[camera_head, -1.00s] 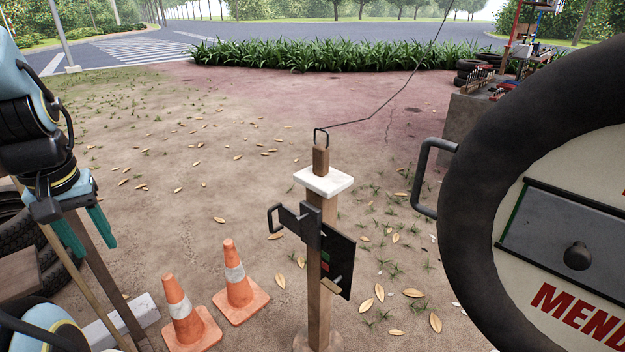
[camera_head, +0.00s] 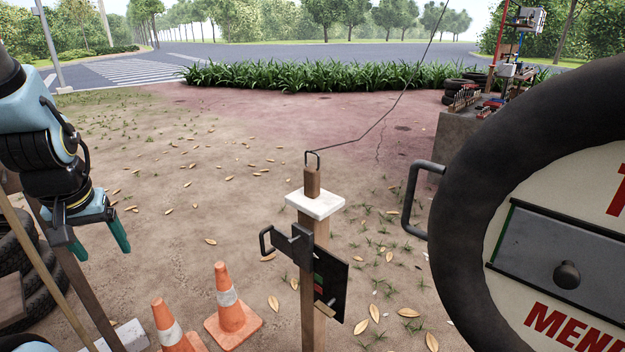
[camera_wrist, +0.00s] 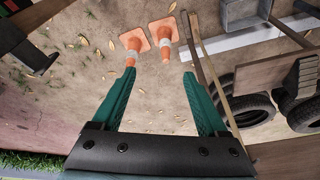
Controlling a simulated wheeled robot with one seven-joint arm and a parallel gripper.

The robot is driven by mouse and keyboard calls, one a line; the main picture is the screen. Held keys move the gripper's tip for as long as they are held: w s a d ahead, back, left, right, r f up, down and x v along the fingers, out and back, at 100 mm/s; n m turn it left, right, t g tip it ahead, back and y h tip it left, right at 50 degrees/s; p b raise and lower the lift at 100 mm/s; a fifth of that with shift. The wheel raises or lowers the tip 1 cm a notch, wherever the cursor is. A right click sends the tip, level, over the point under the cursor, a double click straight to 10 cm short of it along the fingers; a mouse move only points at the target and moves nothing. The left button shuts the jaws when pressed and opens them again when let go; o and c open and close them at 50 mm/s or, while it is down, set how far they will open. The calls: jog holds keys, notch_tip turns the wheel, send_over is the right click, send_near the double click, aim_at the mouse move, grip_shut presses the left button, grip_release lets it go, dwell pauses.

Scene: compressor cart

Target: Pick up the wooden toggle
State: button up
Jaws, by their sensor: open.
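The wooden toggle (camera_head: 312,181) is a small brown block standing upright on a white square cap (camera_head: 315,203) on top of a wooden post (camera_head: 313,320). A dark wire loop sits at its top, and a thin dark cord runs from there up to the right. My gripper (camera_head: 100,243) is at the left of the head view, well apart from the toggle. In the wrist view its two green fingers (camera_wrist: 158,82) are spread wide with nothing between them. The toggle is not visible in the wrist view.
A black panel (camera_head: 331,285) and a dark handle (camera_head: 266,240) are fixed to the post. Orange cones (camera_head: 230,298) stand left of it. A large tyre sign (camera_head: 460,190) with a handle fills the right. Tyres (camera_wrist: 307,114) and poles are near my gripper. Ground between gripper and post looks open.

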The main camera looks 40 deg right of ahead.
jog(key=w+d+m+t+h, duration=0.2)
jog(key=w+d+m+t, duration=0.3)
jog(key=d, duration=0.6)
jog(key=m+g+h+p, duration=0.2)
jog(key=m+g+h, duration=0.4)
jog(key=h, duration=0.4)
send_near(308, 180)
jog(key=shift+m+t, duration=0.5)
jog(key=shift+t, duration=0.1)
jog(key=x, duration=0.4)
jog(key=shift+s+d+f, duration=0.2)
jog(key=shift+s+f, duration=0.05)
jog(key=shift+f, duration=0.2)
jog(key=p+x, duration=0.1)
jog(key=x, duration=0.3)
jog(key=shift+d, duration=0.25)
jog(key=shift+h, duration=0.3)
jog(key=shift+p+x, duration=1.55)
jog(key=shift+x, duration=1.4)
jog(key=shift+f, duration=0.15)
grip_shut()
